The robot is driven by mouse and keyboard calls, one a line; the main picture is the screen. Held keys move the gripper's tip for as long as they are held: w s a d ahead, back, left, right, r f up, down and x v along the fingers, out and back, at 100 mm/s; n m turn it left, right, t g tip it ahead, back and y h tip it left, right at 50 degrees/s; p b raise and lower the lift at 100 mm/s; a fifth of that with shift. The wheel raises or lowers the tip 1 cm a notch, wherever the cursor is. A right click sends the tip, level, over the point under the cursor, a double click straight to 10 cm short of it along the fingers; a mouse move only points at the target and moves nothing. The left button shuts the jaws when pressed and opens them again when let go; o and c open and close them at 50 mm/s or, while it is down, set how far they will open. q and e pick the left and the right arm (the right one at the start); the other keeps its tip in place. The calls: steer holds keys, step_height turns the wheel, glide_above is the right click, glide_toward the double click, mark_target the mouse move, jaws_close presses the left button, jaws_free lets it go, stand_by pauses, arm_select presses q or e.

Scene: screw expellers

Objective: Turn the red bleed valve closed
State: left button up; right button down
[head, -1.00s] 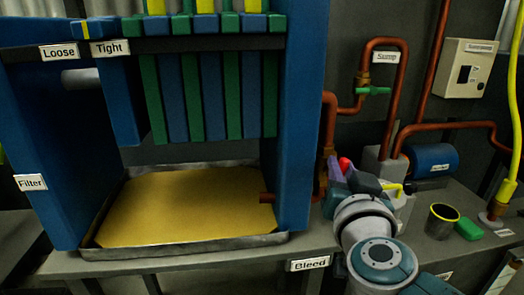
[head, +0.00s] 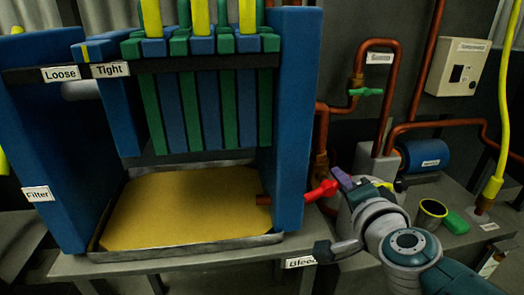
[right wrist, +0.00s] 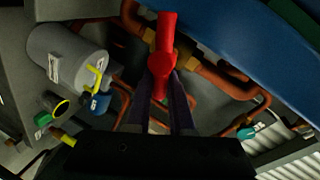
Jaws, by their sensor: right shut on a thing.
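The red bleed valve handle (head: 321,190) is at the right side of the blue filter frame, above the "Bleed" label (head: 300,262). In the head view it points right and slightly up, with its right end at my right gripper (head: 343,181). In the right wrist view the red handle (right wrist: 165,42) runs up and down the picture. The purple fingers of my right gripper (right wrist: 162,92) are shut on its lower part. The exact finger contact is partly hidden. My left gripper is not in view.
Copper pipes (head: 357,75) with a green valve handle (head: 366,92) rise behind the right gripper. A dark cup with a yellow rim (head: 431,214) and a green block (head: 457,223) stand on the bench to the right. A yellow-filled tray (head: 97,243) lies under the filter.

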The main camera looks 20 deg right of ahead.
steer(key=shift+d+f+m+y+b, duration=0.1)
steer(key=shift+f+m+y+b, duration=0.25)
steer(key=shift+m, duration=0.5)
steer(key=shift+d+f+m+y+b, duration=0.1)
steer(key=shift+f+m+y+b, duration=0.25)
steer(key=shift+m, duration=0.5)
steer(key=shift+a+r, duration=0.1)
steer(key=shift+r, duration=0.05)
steer(key=c, duration=0.8)
jaws_free()
steer(key=shift+s, duration=0.1)
steer(key=shift+s+r, duration=0.1)
steer(key=shift+s, duration=0.15)
steer(key=p+v, duration=0.2)
steer(key=v, duration=0.7)
steer(key=shift+s+p, duration=0.2)
steer(key=shift+p, duration=0.2)
